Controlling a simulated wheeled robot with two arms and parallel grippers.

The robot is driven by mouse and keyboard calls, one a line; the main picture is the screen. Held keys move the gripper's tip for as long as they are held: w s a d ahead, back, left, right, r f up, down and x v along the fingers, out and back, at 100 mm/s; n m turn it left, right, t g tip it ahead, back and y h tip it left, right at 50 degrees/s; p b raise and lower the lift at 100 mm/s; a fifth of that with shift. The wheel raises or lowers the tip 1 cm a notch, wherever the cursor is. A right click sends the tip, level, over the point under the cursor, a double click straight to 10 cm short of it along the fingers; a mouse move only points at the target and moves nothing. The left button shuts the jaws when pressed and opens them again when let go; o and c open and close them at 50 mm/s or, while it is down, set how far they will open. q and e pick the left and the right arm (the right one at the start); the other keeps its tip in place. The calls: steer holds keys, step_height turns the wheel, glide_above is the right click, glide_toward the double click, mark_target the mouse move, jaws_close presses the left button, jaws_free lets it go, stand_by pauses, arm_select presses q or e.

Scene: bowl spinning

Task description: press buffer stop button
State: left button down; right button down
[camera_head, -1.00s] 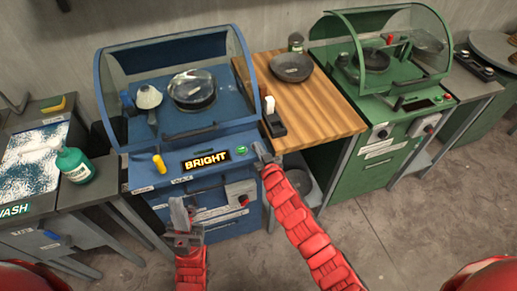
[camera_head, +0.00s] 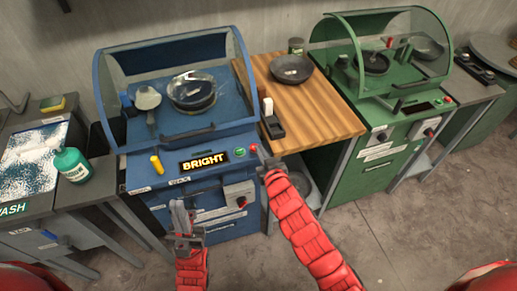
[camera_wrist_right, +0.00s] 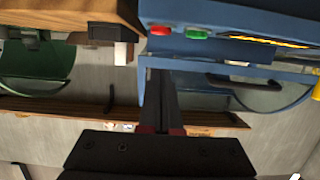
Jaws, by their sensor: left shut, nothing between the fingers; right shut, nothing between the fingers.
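The blue buffing machine (camera_head: 140,178) has a lit BRIGHT display (camera_head: 205,162) on its front panel. A green button (camera_head: 240,152) and a red button (camera_head: 253,148) sit right of the display. In the right wrist view the red button (camera_wrist_right: 160,30) and green button (camera_wrist_right: 197,33) show on the blue panel. My right gripper (camera_head: 266,160) is shut and empty, its tips just right of and below the red button. I cannot tell whether they touch the panel. My left gripper (camera_head: 181,215) is shut and empty in front of the machine's lower left front.
A dark bowl (camera_head: 191,92) is under the blue machine's clear hood. A wooden table (camera_head: 325,110) with another bowl (camera_head: 291,69) stands to its right, then a green machine (camera_head: 365,175). A wash station with a green bottle (camera_head: 73,165) is at left.

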steer(key=b+v, duration=0.1)
steer(key=v, duration=0.4)
steer(key=shift+r, duration=0.1)
stand_by(0.7)
